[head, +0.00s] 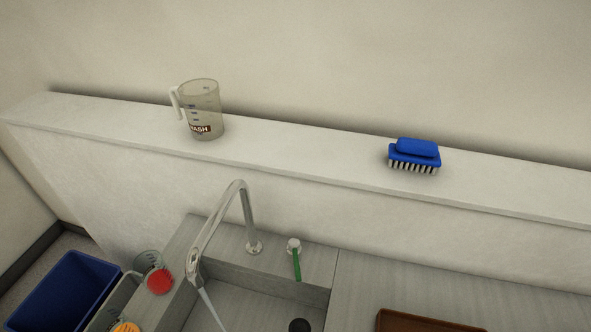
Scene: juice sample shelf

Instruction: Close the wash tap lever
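The wash tap (247,215) is a silver curved spout over a grey sink (250,296). A stream of water (210,308) runs from the spout's end into the sink. The tap lever (296,263) is a green handle on a round silver base, to the right of the spout on the sink's back ledge. It points toward the front of the sink. Neither of my grippers is in view.
A clear jug (201,110) and a blue brush (414,154) stand on the white ledge behind. A blue bin (68,290), another clear jug (148,262) and a red round object (159,281) are at the left. A brown tray (420,322) lies at the lower right.

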